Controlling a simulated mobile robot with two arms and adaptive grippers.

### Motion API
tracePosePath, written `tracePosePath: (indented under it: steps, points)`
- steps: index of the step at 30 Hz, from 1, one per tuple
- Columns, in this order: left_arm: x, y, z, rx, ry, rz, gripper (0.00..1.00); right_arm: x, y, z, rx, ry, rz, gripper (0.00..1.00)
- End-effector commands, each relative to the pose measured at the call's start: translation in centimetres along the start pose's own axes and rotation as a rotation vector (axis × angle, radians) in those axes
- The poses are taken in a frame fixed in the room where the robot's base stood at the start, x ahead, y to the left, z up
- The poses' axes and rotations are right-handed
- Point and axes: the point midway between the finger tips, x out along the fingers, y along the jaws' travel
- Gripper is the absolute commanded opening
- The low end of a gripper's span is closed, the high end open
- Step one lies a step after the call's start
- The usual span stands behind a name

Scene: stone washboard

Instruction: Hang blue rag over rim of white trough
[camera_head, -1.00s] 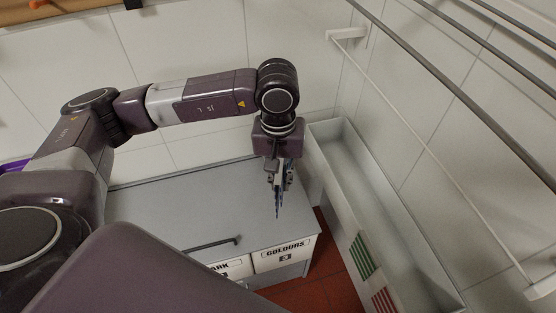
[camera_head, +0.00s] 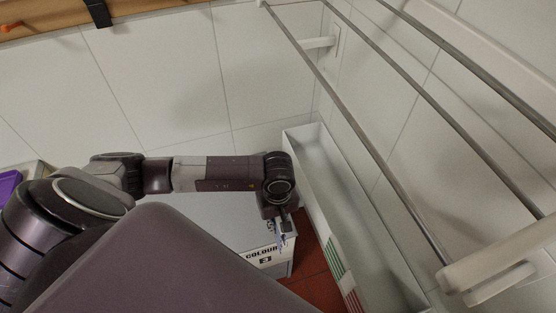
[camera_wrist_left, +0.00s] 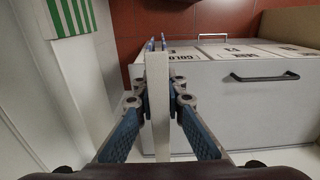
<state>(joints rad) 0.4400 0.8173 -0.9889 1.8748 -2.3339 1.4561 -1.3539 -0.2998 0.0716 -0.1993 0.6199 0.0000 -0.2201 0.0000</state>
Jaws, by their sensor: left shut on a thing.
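My left gripper (camera_head: 281,232) points down over the cabinet's right end, left of the white trough (camera_head: 305,192), at the right in the head view. In the left wrist view my left gripper (camera_wrist_left: 157,45) is shut on a pale thin thing (camera_wrist_left: 159,108), seen edge-on between its blue-padded fingers. I cannot tell whether this is the blue rag; no spread blue cloth shows. The trough also shows along the left of the wrist view (camera_wrist_left: 32,75), with a green-striped patch (camera_wrist_left: 70,15). The held thing looks apart from the trough. My right gripper is out of view.
A grey cabinet (camera_head: 215,215) with labelled white fronts stands left of the trough; it shows in the wrist view too (camera_wrist_left: 230,95). Metal rails (camera_head: 350,115) run above the trough. Red floor tiles (camera_head: 312,285) show between trough and cabinet. A tiled wall (camera_head: 165,85) stands behind.

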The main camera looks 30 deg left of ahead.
Motion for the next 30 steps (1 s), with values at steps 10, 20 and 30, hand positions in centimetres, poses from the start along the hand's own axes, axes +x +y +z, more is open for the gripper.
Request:
tracePosePath:
  steps: [10, 20, 30]
  points:
    - [-0.1, 3.0, 0.1, 0.001, -0.001, 0.004, 0.00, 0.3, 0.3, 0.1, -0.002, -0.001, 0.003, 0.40]
    - [0.0, 5.6, 0.1, 0.002, -0.001, 0.003, 0.00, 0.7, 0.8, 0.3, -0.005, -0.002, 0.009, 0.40]
    - [0.0, 8.3, 0.1, 0.002, -0.001, 0.003, 0.00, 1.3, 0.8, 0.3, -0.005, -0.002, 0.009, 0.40]
